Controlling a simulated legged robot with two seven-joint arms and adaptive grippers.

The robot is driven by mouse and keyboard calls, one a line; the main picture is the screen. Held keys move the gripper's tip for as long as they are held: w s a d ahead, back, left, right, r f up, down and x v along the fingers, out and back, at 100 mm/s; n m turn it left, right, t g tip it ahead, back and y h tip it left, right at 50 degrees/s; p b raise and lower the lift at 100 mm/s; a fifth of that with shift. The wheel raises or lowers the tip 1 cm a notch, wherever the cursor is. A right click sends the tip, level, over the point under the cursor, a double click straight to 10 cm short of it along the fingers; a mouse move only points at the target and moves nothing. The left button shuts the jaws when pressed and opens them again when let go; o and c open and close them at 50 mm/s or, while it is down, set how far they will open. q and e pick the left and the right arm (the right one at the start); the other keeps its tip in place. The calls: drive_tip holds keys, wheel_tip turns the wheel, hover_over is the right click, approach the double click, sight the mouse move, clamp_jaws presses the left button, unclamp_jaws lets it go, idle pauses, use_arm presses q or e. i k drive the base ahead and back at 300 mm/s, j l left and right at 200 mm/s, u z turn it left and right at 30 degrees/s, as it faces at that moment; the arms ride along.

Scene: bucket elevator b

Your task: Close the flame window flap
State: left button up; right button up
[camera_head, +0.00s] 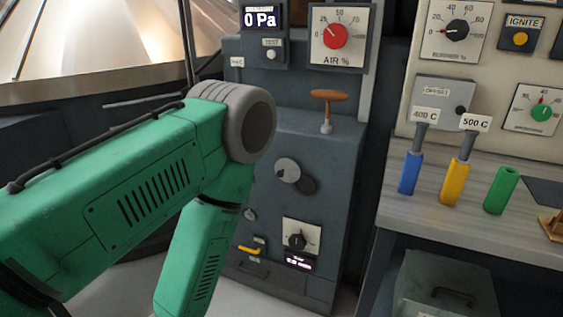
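A dark grey cabinet (335,160) stands in the middle of the view. On its front is a small round light-grey disc (287,169), which looks like the flame window flap. A dark round patch (304,185) shows at its lower right, only partly overlapped by the disc; I cannot tell if it is the window opening. My green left arm comes in from the left, bends at a grey joint left of the disc and runs down out of the picture. Its gripper is out of view. My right arm and gripper are not in view.
An orange-brown T-handle (327,97) stands on the cabinet, below the red AIR dial (336,36). A lower dial (297,241) and a yellow handle (249,249) sit near its base. On the right, a bench (480,224) holds blue, yellow and green cylinders.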

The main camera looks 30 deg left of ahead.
sight(287, 170)
drive_tip(key=u, duration=0.9)
